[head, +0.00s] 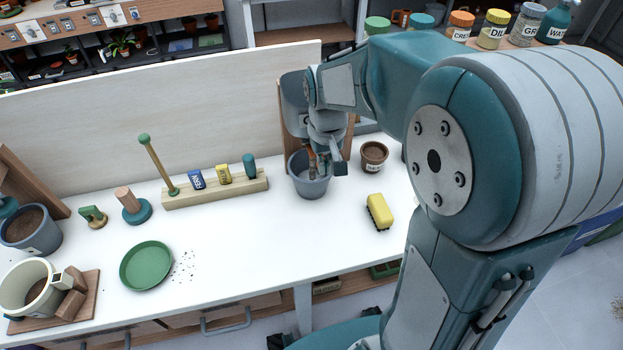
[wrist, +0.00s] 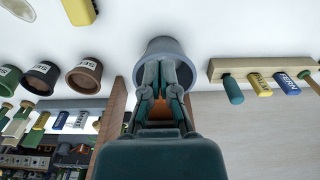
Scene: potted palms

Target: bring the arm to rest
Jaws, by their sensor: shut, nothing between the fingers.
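My arm reaches out over the white bench in the head view. My gripper (head: 318,172) points down at the mouth of a blue-grey pot (head: 309,189), and the fingers overlap its opening. In the wrist view my gripper (wrist: 166,66) is shut with nothing between the fingers, in front of the same pot (wrist: 163,45). The fingertips look to be at or just inside the rim; the exact depth is hard to tell. The inside of the pot is mostly hidden by the fingers.
A wooden rack (head: 215,190) with upright tools stands left of the pot. A soil-filled brown pot (head: 374,156) and a yellow brush (head: 380,212) are to its right. A green saucer (head: 146,266) lies at front left, beside dark crumbs. A wooden-sided holder (head: 290,115) stands close behind.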

